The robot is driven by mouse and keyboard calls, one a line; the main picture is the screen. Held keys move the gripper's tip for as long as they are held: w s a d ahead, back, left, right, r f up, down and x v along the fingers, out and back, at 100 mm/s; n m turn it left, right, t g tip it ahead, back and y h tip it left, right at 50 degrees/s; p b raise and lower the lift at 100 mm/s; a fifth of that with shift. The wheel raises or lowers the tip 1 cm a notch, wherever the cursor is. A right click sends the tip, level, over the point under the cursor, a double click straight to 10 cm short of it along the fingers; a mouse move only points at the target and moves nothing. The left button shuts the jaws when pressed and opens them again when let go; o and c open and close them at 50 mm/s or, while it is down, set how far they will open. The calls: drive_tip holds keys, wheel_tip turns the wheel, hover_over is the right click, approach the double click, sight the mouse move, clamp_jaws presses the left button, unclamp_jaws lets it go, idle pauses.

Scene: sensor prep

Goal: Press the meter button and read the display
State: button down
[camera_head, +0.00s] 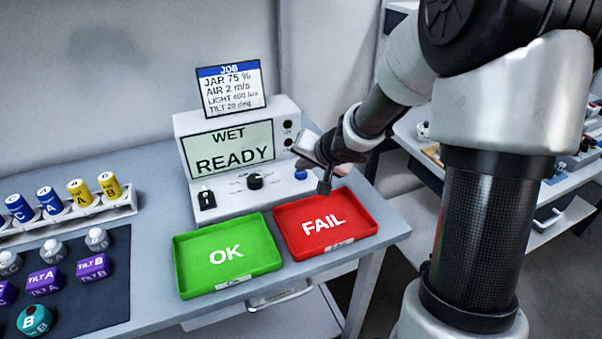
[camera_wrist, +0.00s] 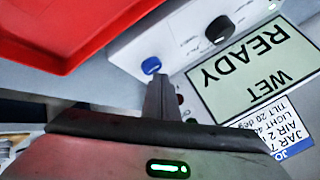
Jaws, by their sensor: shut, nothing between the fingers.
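The meter (camera_head: 222,206) is a pale box at the back of the table. Its display (camera_head: 229,149) reads "WET" and "READY"; it appears upside down in the wrist view (camera_wrist: 250,70). The blue button (camera_head: 300,174) is at the right of the meter's front, and also shows in the wrist view (camera_wrist: 151,65). My gripper (camera_head: 325,188) is shut and empty, pointing down in front and to the right of the button, near the red tray's back edge. In the wrist view the fingertips (camera_wrist: 158,78) appear close beside the button; I cannot tell any contact.
A green "OK" tray (camera_head: 190,263) and a red "FAIL" tray (camera_head: 291,247) lie empty before the meter. The meter has a black knob (camera_head: 255,180) and a switch (camera_head: 206,199). A job card (camera_head: 231,90) stands on top. Sensors and a rack (camera_head: 122,207) fill the left.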

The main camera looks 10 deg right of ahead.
sight(304, 176)
drive_tip(key=shift+f+b, duration=0.3)
drive_tip(key=shift+f, duration=0.2)
idle(0.3)
idle(0.4)
drive_tip(key=shift+r+p, duration=0.9)
drive_tip(key=shift+p, duration=0.3)
wheel_tip(304, 176, up, 5)
drive_tip(key=p, duration=0.6)
